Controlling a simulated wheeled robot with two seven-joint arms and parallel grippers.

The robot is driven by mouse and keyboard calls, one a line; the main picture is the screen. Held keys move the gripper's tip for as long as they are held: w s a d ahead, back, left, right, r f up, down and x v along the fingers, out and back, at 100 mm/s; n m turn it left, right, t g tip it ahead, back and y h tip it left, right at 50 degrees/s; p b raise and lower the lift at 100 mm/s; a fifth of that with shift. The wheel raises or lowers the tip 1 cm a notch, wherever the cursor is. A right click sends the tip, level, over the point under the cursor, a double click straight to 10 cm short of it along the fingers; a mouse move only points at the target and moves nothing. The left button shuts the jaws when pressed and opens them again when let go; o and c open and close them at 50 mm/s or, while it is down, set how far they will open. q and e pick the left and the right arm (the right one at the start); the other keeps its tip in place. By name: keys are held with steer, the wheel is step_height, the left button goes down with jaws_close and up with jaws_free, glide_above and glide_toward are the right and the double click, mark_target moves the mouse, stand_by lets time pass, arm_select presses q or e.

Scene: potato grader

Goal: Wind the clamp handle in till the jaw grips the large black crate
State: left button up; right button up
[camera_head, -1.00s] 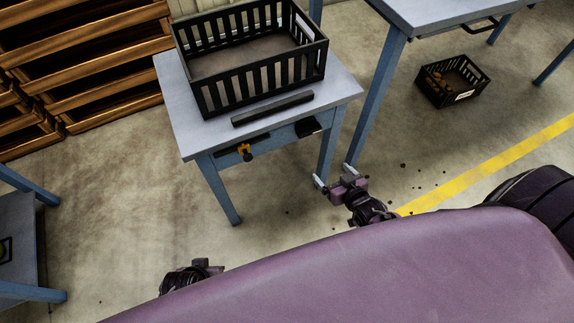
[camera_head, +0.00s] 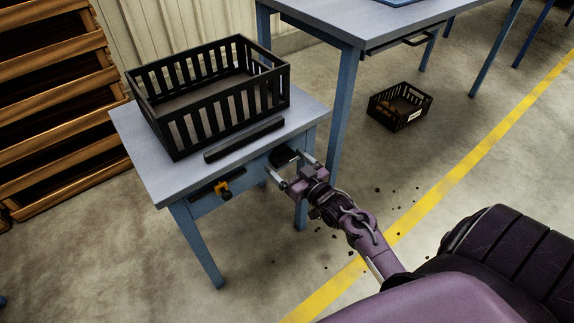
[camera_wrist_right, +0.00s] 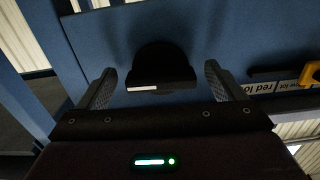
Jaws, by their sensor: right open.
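The large black crate (camera_head: 215,105) is a slatted, open box on the small grey table (camera_head: 170,174). A black jaw bar (camera_head: 244,139) lies along its front side; I cannot tell whether the two touch. A black clamp handle (camera_head: 284,156) sticks out from the table's blue front; it also shows in the right wrist view (camera_wrist_right: 160,68). My right gripper (camera_head: 287,165) is open at the handle. In the right wrist view its fingers (camera_wrist_right: 164,86) stand one on each side of the handle, with gaps. My left gripper is not in view.
A yellow and black fitting (camera_head: 223,190) sits on the table front, left of the handle. A taller blue-legged table (camera_head: 335,25) stands close behind to the right. A small black crate (camera_head: 400,106) and scattered crumbs lie on the floor. Wooden pallets (camera_head: 60,105) stand at left.

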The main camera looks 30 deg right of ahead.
steer(key=shift+w, duration=0.3)
steer(key=c, duration=1)
